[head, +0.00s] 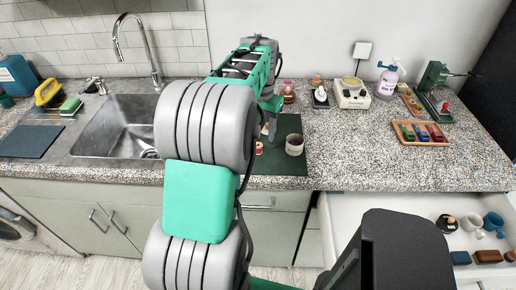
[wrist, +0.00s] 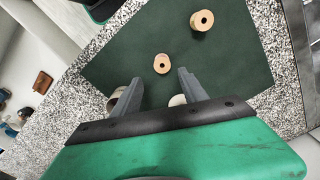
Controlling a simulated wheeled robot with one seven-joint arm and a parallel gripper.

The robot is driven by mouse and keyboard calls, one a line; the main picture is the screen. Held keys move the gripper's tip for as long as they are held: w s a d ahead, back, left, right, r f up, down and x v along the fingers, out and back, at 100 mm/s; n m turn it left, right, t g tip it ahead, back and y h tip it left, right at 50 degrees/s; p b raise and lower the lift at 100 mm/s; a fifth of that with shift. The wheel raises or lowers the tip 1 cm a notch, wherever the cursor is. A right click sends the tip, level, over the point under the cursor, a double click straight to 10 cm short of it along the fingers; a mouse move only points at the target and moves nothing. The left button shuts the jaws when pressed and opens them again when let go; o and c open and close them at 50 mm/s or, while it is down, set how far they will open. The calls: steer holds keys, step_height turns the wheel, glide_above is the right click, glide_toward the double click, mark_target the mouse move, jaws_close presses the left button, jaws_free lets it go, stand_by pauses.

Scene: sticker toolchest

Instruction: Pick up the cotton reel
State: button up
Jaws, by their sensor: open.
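In the wrist view, two small round wooden pieces with centre holes, both like reels, lie on the dark green mat (wrist: 125,55). The smaller tan reel (wrist: 161,63) is just beyond the gap between my fingertips; the larger one (wrist: 202,20) is farther off. I cannot tell for certain which is the cotton reel. My gripper (wrist: 160,79) is open, with nothing between its fingers.
A pale cup (head: 294,145) stands on the mat's right side. A tray of coloured pieces (head: 423,133), a spray bottle (head: 387,80) and a green tool (head: 434,83) are on the right. The sink (head: 118,128) is left. An open drawer (head: 385,205) juts out below the counter.

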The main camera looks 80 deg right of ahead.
mark_target(259, 143)
steer(key=f, duration=0.3)
steer(key=f+p, duration=0.1)
steer(key=f, duration=0.1)
steer(key=shift+w+a+f, duration=0.15)
steer(key=shift+w, duration=0.15)
steer(key=shift+c, duration=0.4)
jaws_close()
